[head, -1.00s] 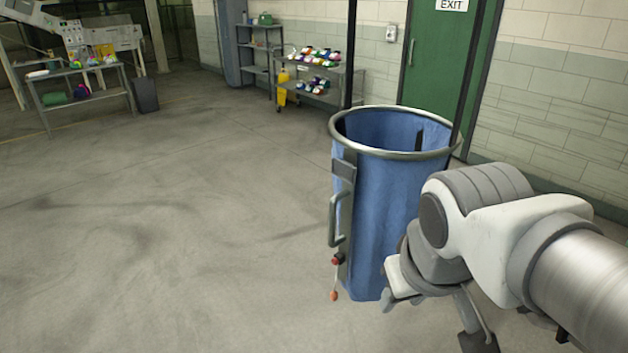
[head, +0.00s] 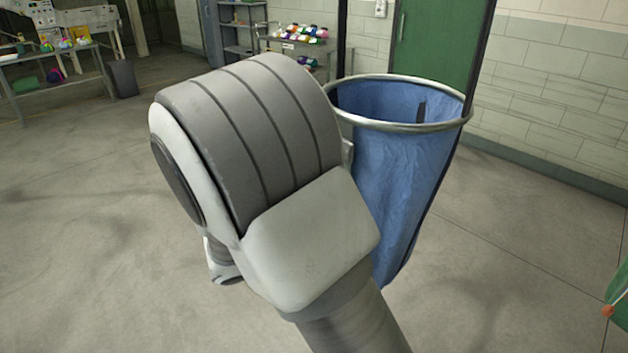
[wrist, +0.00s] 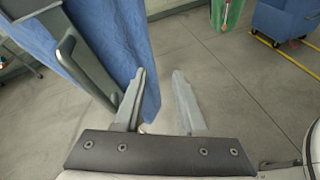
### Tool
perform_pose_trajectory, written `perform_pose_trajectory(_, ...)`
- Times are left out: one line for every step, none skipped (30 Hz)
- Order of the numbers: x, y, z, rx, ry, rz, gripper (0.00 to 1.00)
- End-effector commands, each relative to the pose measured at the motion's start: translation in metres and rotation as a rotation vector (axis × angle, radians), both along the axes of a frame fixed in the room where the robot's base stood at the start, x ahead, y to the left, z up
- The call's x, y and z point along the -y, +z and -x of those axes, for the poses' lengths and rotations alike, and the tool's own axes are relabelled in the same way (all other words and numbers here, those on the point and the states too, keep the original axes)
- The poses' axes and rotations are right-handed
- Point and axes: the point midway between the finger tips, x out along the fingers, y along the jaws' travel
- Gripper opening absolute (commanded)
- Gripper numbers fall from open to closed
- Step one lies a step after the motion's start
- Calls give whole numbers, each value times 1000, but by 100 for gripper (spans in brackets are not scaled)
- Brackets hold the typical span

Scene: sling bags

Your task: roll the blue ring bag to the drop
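The blue ring bag (head: 400,170) stands upright on the floor, hung from a round metal ring, in the middle right of the head view. My arm covers its left side and handle there. In the wrist view, its blue cloth (wrist: 120,35) fills the upper left, and its grey bar handle (wrist: 88,68) slants down to the left of my fingers. My gripper (wrist: 158,75) is open, its two fingers apart. The left finger overlaps the cloth and lies close beside the handle's lower end; contact is unclear. The handle is not between the fingers. I cannot identify the drop.
A green item (head: 621,300) with an orange knob is cut off at the head view's right edge. The wrist view shows a blue cart (wrist: 285,22) by yellow floor lines. A green door (head: 435,50) stands behind the bag. Open floor (head: 80,220) lies left.

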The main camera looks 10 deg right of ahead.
Motion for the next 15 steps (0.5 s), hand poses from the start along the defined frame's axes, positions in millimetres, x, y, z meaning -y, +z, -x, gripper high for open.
perform_pose_trajectory(-15,-15,-10,-21,74,81,40)
perform_pose_trajectory(-23,-20,-15,-31,116,124,40)
perform_pose_trajectory(-34,-26,-22,-39,169,181,40)
perform_pose_trajectory(-41,-30,-27,-45,206,219,40)
perform_pose_trajectory(-49,-34,-31,-50,241,255,40)
perform_pose_trajectory(-58,-39,-35,-56,284,299,40)
perform_pose_trajectory(-65,-42,-38,-59,312,328,40)
perform_pose_trajectory(-71,-46,-41,-62,337,354,40)
perform_pose_trajectory(-78,-49,-44,-65,367,383,40)
perform_pose_trajectory(-82,-51,-45,-67,385,401,40)
perform_pose_trajectory(-86,-53,-46,-67,400,417,40)
perform_pose_trajectory(-90,-55,-48,-68,416,433,40)
perform_pose_trajectory(-92,-55,-49,-68,424,441,40)
perform_pose_trajectory(-93,-56,-50,-68,431,448,40)
perform_pose_trajectory(-93,-56,-52,-69,435,454,40)
